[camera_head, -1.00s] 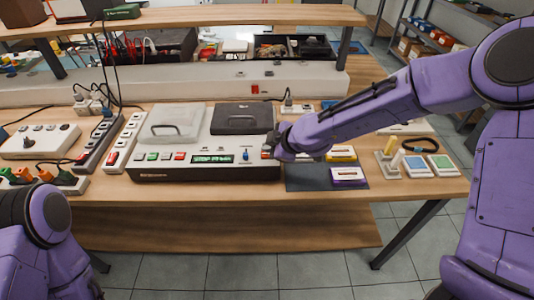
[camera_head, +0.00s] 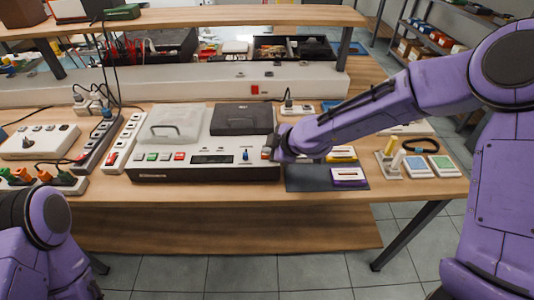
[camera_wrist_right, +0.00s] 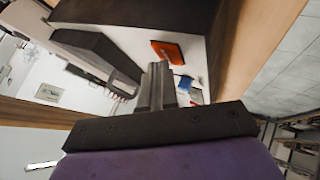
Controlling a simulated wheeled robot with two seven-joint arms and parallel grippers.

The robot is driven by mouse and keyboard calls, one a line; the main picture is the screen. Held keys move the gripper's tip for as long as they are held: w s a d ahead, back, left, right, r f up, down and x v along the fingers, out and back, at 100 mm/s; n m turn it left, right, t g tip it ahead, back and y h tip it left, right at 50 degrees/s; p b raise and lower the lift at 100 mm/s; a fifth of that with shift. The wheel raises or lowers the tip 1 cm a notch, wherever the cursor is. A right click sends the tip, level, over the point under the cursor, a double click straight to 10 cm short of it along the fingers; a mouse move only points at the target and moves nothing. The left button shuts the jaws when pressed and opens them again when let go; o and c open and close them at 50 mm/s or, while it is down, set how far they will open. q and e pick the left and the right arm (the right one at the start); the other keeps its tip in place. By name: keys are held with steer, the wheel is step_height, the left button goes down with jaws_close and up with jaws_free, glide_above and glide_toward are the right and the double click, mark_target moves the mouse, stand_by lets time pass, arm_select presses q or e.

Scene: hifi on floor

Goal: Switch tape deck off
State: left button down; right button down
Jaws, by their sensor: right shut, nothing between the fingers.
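The tape deck (camera_head: 205,172) is a pale panel with a dark front, on the wooden table. It has a clear lid and a black cover on top, coloured buttons, a blue lever (camera_head: 246,155) and a dark display (camera_head: 212,159). My right gripper (camera_head: 273,151) is shut and empty at the deck's right end, beside a small red switch (camera_head: 265,153) that it partly hides. In the right wrist view the shut fingers (camera_wrist_right: 157,84) are close to the panel, near an orange-red switch (camera_wrist_right: 172,52); I cannot tell whether they touch. My left gripper is out of view.
A dark mat (camera_head: 305,180) with cassettes (camera_head: 348,176) lies right of the deck, under my right forearm. Power strips (camera_head: 124,141) and plugs crowd the left. A shelf with bins stands behind. The table's front edge is clear.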

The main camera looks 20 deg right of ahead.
steer(key=shift+r+p, duration=0.7)
steer(key=shift+r, duration=0.15)
steer(key=shift+r, duration=0.1)
step_height(320, 180, up, 6)
steer(key=p, duration=0.5)
